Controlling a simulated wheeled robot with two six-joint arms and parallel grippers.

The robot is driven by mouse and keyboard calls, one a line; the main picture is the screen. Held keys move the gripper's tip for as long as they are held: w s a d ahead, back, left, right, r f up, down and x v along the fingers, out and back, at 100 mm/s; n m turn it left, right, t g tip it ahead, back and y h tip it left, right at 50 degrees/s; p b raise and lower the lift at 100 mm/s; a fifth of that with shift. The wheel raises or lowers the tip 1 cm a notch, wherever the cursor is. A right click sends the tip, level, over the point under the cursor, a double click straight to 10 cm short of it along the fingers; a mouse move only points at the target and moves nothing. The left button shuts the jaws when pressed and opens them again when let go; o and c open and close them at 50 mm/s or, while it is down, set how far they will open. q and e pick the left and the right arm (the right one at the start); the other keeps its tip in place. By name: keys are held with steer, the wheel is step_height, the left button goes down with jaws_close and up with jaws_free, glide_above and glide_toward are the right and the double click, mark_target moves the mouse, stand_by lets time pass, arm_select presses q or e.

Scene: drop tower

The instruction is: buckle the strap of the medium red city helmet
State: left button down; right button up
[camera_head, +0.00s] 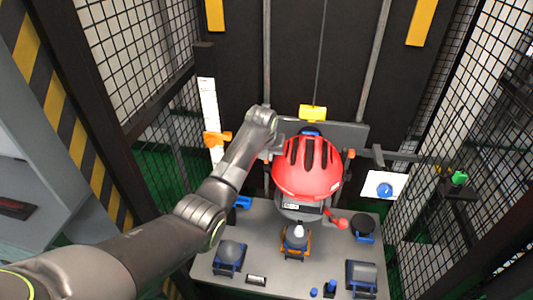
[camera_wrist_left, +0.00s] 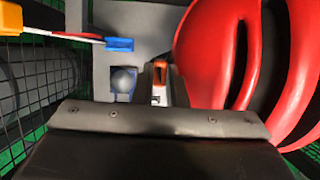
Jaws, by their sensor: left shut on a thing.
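The red helmet (camera_head: 308,168) with dark vents sits on the drop carriage in the middle of the tower; its red shell also fills the right of the left wrist view (camera_wrist_left: 208,50). My left gripper (camera_head: 277,148) is at the helmet's left side, close to the shell. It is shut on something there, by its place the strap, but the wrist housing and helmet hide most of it. The buckle cannot be made out. My right gripper is not in view.
Below the helmet, a grey table (camera_head: 257,217) bears several anvils, including a dome on a blue base (camera_head: 230,255) and one on an orange base (camera_head: 296,242). An orange slider (camera_head: 215,138) sits on a white scale at left. Mesh walls close both sides.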

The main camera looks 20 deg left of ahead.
arm_select(q)
steer(key=c, duration=1.5)
jaws_free()
steer(key=shift+c, duration=0.2)
steer(key=shift+o, duration=0.8)
steer(key=shift+a, duration=0.1)
steer(key=shift+s+r, duration=0.1)
steer(key=shift+r, duration=0.25)
steer(key=p+v, duration=0.1)
steer(key=v, duration=1.5)
steer(key=shift+s+a+r, duration=0.15)
steer(key=shift+s+r, duration=0.15)
steer(key=shift+f, duration=0.1)
